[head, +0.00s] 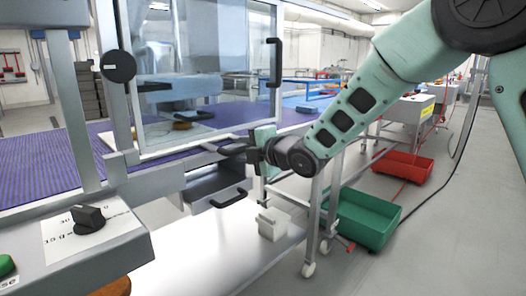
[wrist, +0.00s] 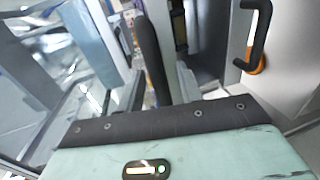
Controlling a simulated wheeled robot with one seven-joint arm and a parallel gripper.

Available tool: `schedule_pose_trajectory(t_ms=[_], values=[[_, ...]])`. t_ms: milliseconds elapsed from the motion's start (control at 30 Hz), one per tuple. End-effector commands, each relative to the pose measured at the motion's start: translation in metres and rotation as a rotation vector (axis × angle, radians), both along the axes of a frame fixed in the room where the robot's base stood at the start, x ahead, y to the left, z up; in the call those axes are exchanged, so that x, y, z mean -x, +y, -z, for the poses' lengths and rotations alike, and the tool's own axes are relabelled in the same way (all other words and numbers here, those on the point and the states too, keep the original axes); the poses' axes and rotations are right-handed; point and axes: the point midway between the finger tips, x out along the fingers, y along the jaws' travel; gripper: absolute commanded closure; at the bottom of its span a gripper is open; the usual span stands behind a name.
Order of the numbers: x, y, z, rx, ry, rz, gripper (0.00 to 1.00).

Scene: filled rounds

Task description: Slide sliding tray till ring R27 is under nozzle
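My gripper (head: 236,150) reaches in from the right at the lower right corner of the glass-fronted enclosure. In the wrist view a long dark finger-like part (wrist: 152,58) stands upright near the middle; I cannot tell whether the fingers are apart or closed, or whether they touch anything. A brown ring-like piece (head: 182,126) shows through the glass, on a pale surface. Its label cannot be read. A grey drawer-like tray (head: 207,182) with a black handle (head: 229,199) is below the gripper; I cannot tell whether it is the sliding tray. I cannot make out the nozzle clearly.
The glass panel (head: 205,60) has a black upright handle (head: 274,62). A control box with a black knob (head: 89,219) is at lower left. A small white box (head: 273,224) stands on the lower white shelf (head: 205,250). Green (head: 368,218) and red (head: 402,166) bins are on the right.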

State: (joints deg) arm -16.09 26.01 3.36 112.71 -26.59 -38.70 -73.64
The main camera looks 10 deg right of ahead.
Motion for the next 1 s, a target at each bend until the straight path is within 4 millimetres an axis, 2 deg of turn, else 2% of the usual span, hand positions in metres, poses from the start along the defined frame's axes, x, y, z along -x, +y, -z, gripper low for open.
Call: schedule_pose_trajectory(t_ms=[167,600,800,1000], values=[[0.024,-0.018,-0.008,0.000,-0.001,0.002,0.64],[0.104,-0.076,-0.029,0.000,-0.001,0.001,0.64],[0.126,-0.091,-0.034,0.001,-0.001,0.000,0.64],[0.133,-0.096,-0.035,-0.001,0.001,-0.001,0.64]])
